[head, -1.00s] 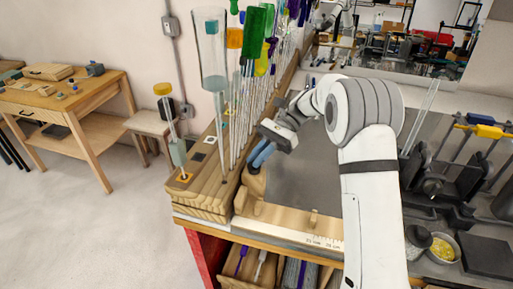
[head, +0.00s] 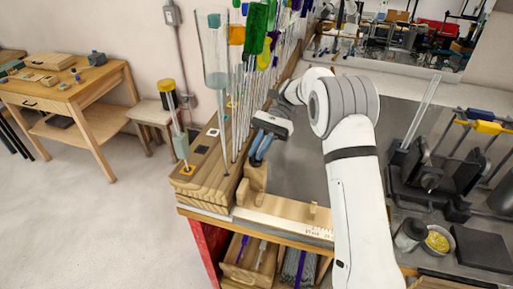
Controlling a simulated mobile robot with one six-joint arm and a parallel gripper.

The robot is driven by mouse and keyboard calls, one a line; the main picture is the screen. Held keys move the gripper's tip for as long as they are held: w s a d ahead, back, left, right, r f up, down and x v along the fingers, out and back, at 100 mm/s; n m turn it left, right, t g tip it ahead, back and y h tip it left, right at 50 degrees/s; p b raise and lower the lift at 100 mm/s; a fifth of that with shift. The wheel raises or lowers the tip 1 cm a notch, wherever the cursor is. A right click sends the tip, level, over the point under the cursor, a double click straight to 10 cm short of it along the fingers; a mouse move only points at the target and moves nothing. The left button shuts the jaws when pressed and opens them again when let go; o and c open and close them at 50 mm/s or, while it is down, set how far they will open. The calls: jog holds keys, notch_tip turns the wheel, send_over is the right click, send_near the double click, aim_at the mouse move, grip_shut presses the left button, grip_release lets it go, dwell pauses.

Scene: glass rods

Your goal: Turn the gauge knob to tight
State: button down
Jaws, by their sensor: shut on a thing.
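The wooden gauge (head: 285,213) lies along the front edge of the bench, with a printed scale on its face and a small wooden peg. A wooden block (head: 256,176) stands at its left end. My gripper (head: 259,160) points down at the top of this block, its blue fingers close together. It is shut on the gauge knob, which the fingers hide. I cannot read the knob's setting.
A wooden rack (head: 207,192) of upright glass rods with coloured ends stands close on the left of my gripper. A dark grey sheet (head: 300,165) covers the bench to the right. A black fixture (head: 435,175) and a yellow-filled bowl (head: 437,240) stand farther right.

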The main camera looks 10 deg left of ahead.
jog(key=c, duration=1.5)
grip_release()
jog(key=shift+w, duration=0.2)
jog(key=shift+c, duration=0.2)
jog(key=shift+o, duration=0.3)
jog(key=shift+s, duration=0.1)
